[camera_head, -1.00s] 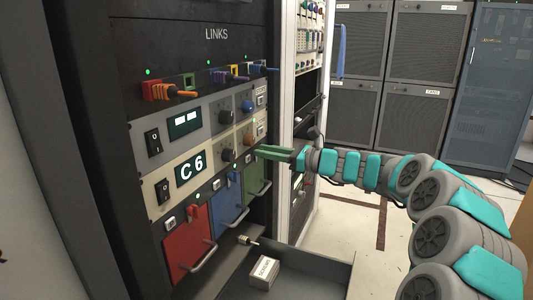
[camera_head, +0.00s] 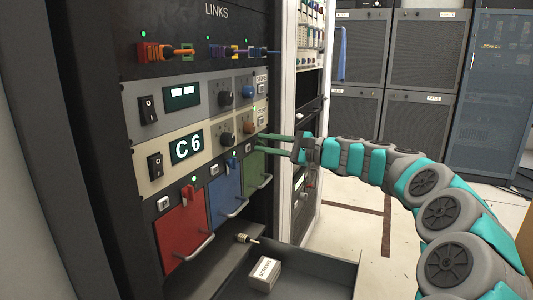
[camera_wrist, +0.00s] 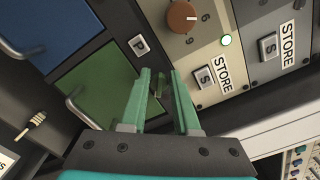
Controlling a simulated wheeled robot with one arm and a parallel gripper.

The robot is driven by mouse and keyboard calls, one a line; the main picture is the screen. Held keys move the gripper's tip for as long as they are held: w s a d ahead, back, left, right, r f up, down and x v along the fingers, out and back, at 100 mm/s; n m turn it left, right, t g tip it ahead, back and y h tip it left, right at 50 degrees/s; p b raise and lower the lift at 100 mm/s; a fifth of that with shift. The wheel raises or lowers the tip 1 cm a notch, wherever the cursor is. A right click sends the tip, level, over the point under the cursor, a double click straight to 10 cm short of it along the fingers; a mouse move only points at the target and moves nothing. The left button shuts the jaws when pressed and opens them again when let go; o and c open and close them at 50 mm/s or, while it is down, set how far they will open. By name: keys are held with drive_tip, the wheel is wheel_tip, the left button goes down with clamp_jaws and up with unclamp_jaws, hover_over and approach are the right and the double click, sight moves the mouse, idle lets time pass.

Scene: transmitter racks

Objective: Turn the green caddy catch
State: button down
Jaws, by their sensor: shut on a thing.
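The green caddy (camera_head: 254,172) is the rightmost of three coloured caddies in the rack. In the wrist view its green front (camera_wrist: 103,85) lies left of my fingers. The small green catch (camera_wrist: 157,84) shows between my fingertips at the caddy's upper edge. My gripper (camera_head: 261,142) reaches in from the right, with its two green fingers one above the other in the head view. In the wrist view my gripper (camera_wrist: 160,77) is shut on the catch. In the head view the catch is too small and covered to make out.
The blue caddy (camera_head: 227,188) and red caddy (camera_head: 182,232) stand to the left, with bar handles. Knobs and a C6 display (camera_head: 187,147) sit above.

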drive_tip(key=shift+s+f+n+b, duration=0.1)
drive_tip(key=shift+f+n+b, duration=0.1)
drive_tip(key=shift+n+b, duration=1.5)
drive_tip(key=shift+f+n+b, duration=0.2)
drive_tip(key=shift+n+b, duration=1.35)
drive_tip(key=shift+n, duration=0.25)
drive_tip(key=shift+r, duration=0.1)
drive_tip(key=c, duration=0.7)
unclamp_jaws()
drive_tip(key=v, duration=0.7)
drive_tip(key=shift+s+d, duration=0.15)
drive_tip(key=shift+d, duration=0.2)
